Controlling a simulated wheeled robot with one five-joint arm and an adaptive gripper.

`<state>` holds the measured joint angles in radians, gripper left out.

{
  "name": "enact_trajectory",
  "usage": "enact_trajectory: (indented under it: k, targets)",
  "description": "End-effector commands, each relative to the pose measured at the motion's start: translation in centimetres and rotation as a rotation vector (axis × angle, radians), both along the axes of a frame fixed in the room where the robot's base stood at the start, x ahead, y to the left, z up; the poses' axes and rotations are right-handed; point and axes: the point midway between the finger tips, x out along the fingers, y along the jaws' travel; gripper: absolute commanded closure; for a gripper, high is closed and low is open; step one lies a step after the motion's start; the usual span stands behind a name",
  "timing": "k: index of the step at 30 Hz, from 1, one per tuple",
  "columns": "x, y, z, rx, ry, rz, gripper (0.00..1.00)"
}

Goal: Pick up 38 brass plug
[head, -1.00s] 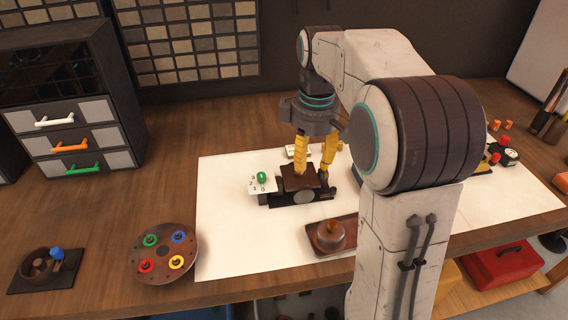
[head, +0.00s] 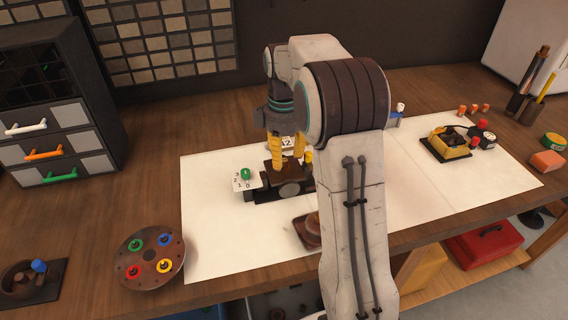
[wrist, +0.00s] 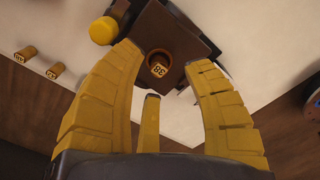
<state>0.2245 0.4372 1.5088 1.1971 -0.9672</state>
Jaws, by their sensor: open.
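The 38 brass plug (wrist: 159,70) shows its numbered end in a round dark cup on a brown block (wrist: 182,38) in the wrist view. In the head view I see the block (head: 271,171), but the plug cannot be made out. My gripper (head: 286,155) points down over the block, its yellow fingers spread. In the wrist view my gripper (wrist: 160,62) is open, with its fingers around the cup region and nothing between them.
A yellow round knob (wrist: 103,31) stands close to the left finger. A white dial with a green knob (head: 246,174) is beside the block. A disc with coloured rings (head: 151,258) stands at front left. The white sheet (head: 215,215) is mostly bare there.

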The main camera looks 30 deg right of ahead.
Motion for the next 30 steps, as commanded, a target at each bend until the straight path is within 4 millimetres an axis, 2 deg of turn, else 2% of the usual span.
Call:
enact_trajectory:
  k: [6,14,15,30]
  targets:
    - [0.0,0.0,-1.7,0.000,0.000,0.000,0.55]
    - [0.0,0.0,-1.8,0.000,-0.001,0.000,0.55]
    - [0.0,0.0,-1.8,0.000,-0.001,0.000,0.52]
    - [0.0,0.0,-1.8,0.000,-0.001,0.000,0.97]
